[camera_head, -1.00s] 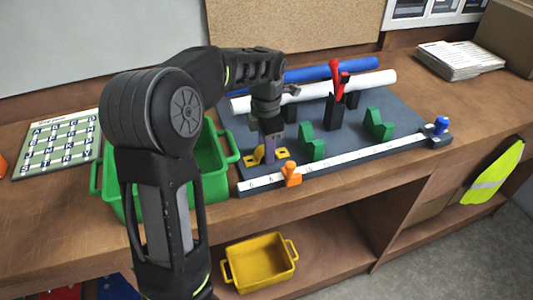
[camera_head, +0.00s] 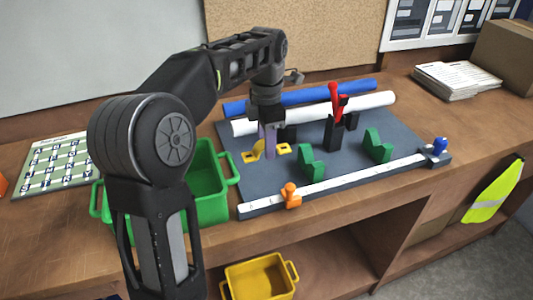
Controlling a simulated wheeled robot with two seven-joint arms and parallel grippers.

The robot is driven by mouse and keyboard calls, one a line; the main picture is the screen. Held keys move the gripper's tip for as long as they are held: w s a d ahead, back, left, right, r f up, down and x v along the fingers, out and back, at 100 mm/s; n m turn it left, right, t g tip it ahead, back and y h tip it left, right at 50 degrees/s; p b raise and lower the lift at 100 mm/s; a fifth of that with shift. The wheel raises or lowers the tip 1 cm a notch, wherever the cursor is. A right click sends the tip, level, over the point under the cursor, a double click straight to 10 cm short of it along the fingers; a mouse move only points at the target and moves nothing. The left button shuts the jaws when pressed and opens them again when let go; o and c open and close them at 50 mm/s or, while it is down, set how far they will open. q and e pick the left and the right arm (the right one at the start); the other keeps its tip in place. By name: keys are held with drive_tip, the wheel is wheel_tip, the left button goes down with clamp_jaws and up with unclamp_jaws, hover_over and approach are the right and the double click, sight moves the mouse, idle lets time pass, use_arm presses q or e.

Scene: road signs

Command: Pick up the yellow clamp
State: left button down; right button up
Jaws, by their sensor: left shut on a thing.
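The yellow clamp (camera_head: 256,151) is at the left part of the dark grey board (camera_head: 352,164), with a yellow piece showing on each side of my left gripper. My left gripper (camera_head: 268,155) points down and is shut on the yellow clamp. Its fingers hide the clamp's middle. I cannot tell whether the clamp is clear of the board. My right gripper is not in view.
Two green blocks (camera_head: 378,146), a black stand with a red handle (camera_head: 334,130), a white tube (camera_head: 370,104) and a blue tube (camera_head: 310,94) are close by. A ruler with an orange slider (camera_head: 291,196) lies along the front. A green bin (camera_head: 213,180) stands left.

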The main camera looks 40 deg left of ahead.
use_arm(q)
drive_tip(key=shift+r, duration=0.45)
drive_tip(key=shift+f, duration=0.1)
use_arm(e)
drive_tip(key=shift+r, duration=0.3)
